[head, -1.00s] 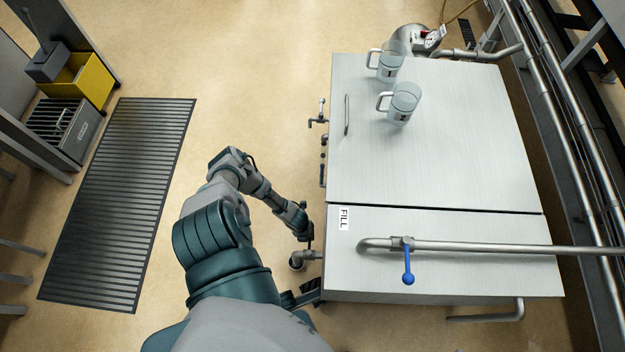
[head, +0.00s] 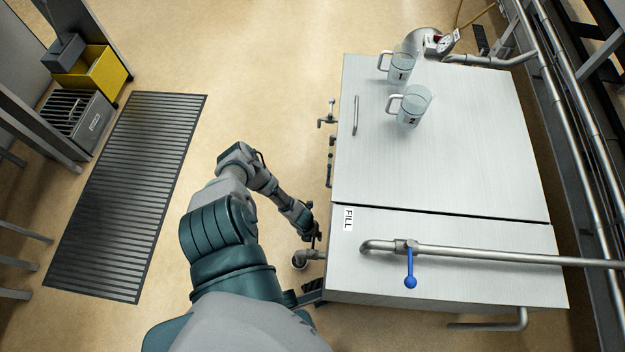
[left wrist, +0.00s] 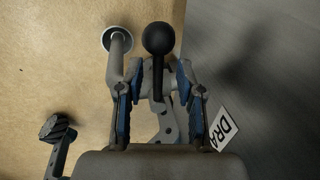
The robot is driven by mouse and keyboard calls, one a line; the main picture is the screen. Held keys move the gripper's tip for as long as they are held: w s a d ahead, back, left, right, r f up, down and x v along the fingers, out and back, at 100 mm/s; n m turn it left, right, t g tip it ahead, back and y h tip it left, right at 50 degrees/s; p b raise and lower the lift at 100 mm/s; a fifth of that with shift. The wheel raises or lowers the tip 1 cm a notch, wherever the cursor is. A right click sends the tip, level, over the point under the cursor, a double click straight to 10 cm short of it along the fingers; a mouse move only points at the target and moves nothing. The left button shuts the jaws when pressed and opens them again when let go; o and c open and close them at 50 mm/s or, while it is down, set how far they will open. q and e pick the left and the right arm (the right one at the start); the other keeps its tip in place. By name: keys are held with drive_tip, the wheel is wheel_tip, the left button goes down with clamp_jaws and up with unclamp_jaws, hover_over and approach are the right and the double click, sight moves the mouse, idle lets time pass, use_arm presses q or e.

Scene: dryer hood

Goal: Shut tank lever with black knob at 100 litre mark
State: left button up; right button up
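The black knob (left wrist: 158,38) tops a dark lever in the left wrist view. My left gripper (left wrist: 156,88) is open, with one blue-lined finger on each side of the lever and visible gaps between. In the head view my left gripper (head: 313,238) is small, by the left side of the steel tank (head: 450,150), above a pipe outlet (head: 301,259). The knob is too small to make out there. A label reading "DRA" (left wrist: 222,128), partly cut off, is right of the fingers. No litre mark is legible. My right gripper is not in view.
Small fittings (head: 328,113) stick out of the tank's left side. A blue-handled valve (head: 410,270) sits on the pipe over the lid, near a "FILL" label (head: 348,219). Two jugs (head: 397,65) (head: 408,107) stand on top.

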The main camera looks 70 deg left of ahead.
use_arm(q)
wheel_tip(320, 180, up, 12)
drive_tip(key=s+a, duration=0.1)
drive_tip(key=s, duration=0.1)
drive_tip(key=shift+f, duration=0.2)
idle(0.5)
